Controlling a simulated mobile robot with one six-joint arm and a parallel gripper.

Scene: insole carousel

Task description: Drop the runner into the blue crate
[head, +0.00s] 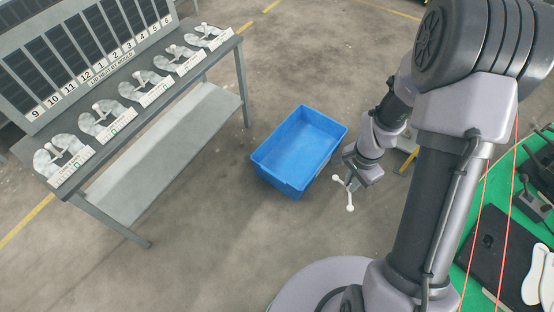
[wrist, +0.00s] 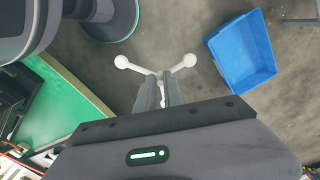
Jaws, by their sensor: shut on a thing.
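The runner (wrist: 133,65) is a thin white branched piece with round knobs at its ends. My gripper (wrist: 166,82) is shut on its middle, and the arms stick out to both sides of the fingers in the wrist view. In the head view the runner (head: 350,204) hangs below my gripper (head: 351,184), just right of the blue crate (head: 291,186). The crate is an open, rectangular box on the floor and looks empty. In the wrist view the crate (wrist: 243,50) is at the upper right, apart from the runner. Part of the runner is hidden between the fingers.
A grey bench (head: 190,75) at the left holds several white insole pairs with runners and cards, beneath a numbered rack (head: 75,45). A green table (head: 480,235) at the right carries a dark plate and white insoles. The concrete floor around the crate is clear.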

